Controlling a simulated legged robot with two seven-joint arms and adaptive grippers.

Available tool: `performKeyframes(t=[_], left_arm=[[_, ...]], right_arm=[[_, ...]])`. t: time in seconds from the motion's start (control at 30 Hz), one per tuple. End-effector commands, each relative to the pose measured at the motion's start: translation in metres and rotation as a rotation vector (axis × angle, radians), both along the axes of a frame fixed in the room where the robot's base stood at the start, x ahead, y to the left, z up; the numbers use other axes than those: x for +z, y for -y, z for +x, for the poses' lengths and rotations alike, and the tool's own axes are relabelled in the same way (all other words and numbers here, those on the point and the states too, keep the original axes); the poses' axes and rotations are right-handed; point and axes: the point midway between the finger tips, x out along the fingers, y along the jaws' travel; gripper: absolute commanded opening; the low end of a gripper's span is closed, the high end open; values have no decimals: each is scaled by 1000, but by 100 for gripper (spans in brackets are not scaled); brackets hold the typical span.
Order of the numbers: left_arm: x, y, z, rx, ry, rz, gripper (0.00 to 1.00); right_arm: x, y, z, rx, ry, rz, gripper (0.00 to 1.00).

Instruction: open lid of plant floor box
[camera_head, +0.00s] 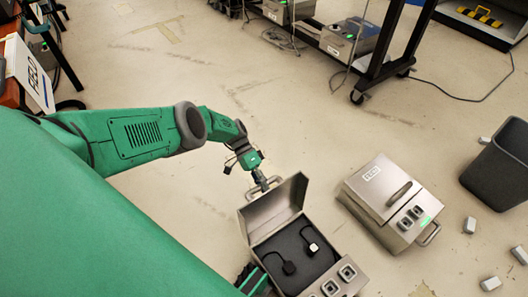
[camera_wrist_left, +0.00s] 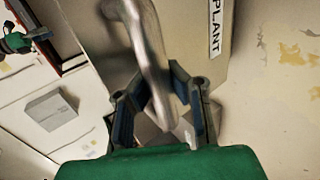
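The plant floor box is a grey metal case (camera_head: 333,272) at the bottom centre of the head view. Its lid (camera_head: 276,208) stands raised, and dark foam inside bears two small corded black items (camera_head: 310,241). My left gripper (camera_head: 262,183) is at the metal handle (camera_head: 249,192) on the lid's upper edge. In the left wrist view the handle (camera_wrist_left: 146,50) runs between the fingers of the left gripper (camera_wrist_left: 156,75), which look closed around it. The word PLANT shows on the lid (camera_wrist_left: 195,65).
A second grey case (camera_head: 370,185), shut, stands to the right. Beyond it are a dark bin (camera_head: 500,165) and several small grey blocks (camera_head: 469,225). A wheeled rack (camera_head: 378,72) stands at the back with more cases. Open floor lies between.

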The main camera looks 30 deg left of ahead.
Motion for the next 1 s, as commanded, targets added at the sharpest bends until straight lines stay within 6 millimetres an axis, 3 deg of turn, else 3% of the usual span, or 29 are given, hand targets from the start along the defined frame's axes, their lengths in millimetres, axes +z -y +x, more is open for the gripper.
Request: performKeyframes(t=[0.03,0.1,0.57,0.87,1.0], left_arm=[[4,0,3,4,4,-4,23],[3,0,3,4,2,-4,39],[4,0,1,1,-2,-4,39],[27,0,1,1,-2,-5,39],[47,-1,2,2,2,-6,39]], right_arm=[[0,0,0,0,0,0,40],[0,0,0,0,0,0,40],[1,0,-1,-1,3,0,40],[1,0,-1,0,3,0,40],[1,0,-1,0,4,0,40]])
